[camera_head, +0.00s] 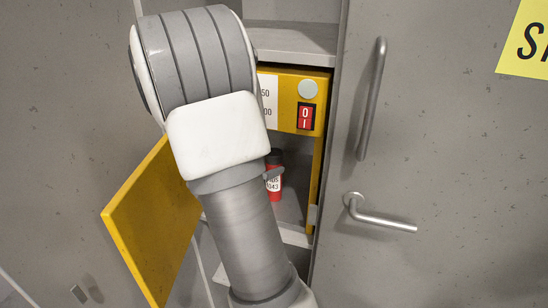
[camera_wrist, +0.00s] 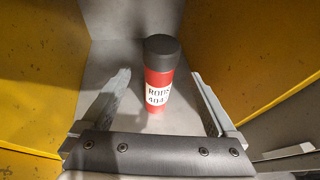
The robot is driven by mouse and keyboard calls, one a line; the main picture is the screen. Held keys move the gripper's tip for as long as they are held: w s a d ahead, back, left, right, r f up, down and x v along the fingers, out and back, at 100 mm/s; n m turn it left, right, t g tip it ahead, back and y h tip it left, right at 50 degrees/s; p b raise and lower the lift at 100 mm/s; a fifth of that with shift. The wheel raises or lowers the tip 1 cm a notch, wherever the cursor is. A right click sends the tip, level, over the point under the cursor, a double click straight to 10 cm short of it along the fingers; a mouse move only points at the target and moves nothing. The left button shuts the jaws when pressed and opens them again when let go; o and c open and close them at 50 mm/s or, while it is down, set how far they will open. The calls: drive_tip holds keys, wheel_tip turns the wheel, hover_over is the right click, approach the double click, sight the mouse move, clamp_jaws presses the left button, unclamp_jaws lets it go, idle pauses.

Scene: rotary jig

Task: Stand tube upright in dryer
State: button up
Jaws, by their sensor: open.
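The tube (camera_wrist: 158,74) is red with a dark grey cap and a white label. It stands upright on the grey floor of the dryer, and in the head view the tube (camera_head: 274,181) shows partly behind my arm. The dryer (camera_head: 290,88) is a yellow box with its yellow door (camera_head: 150,230) swung open to the left. My gripper (camera_wrist: 160,95) is open, with one finger on each side of the tube and visible gaps to it. In the head view my arm hides most of the gripper.
The dryer's yellow side walls (camera_wrist: 235,50) stand close on both sides of my gripper. A red switch (camera_head: 306,116) and a round knob (camera_head: 308,89) are on the dryer's front. A grey cabinet door with a handle (camera_head: 372,100) and a lever (camera_head: 385,221) are at the right.

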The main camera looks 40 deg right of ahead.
drive_tip(key=s+a+r+m+y, duration=0.3)
drive_tip(key=s+a+m, duration=0.3)
drive_tip(key=a, duration=0.4)
drive_tip(key=s+a+r+m+t+y, duration=0.1)
drive_tip(key=s+a+r+m+y, duration=0.3)
drive_tip(key=a+m, duration=0.4)
drive_tip(key=s+a+r+m+y, duration=0.3)
drive_tip(key=s+a+m+y, duration=0.3)
drive_tip(key=a, duration=0.7)
drive_tip(key=shift+s+r+m+t, duration=0.4)
drive_tip(key=shift+s+m, duration=0.2)
drive_tip(key=shift+s, duration=0.2)
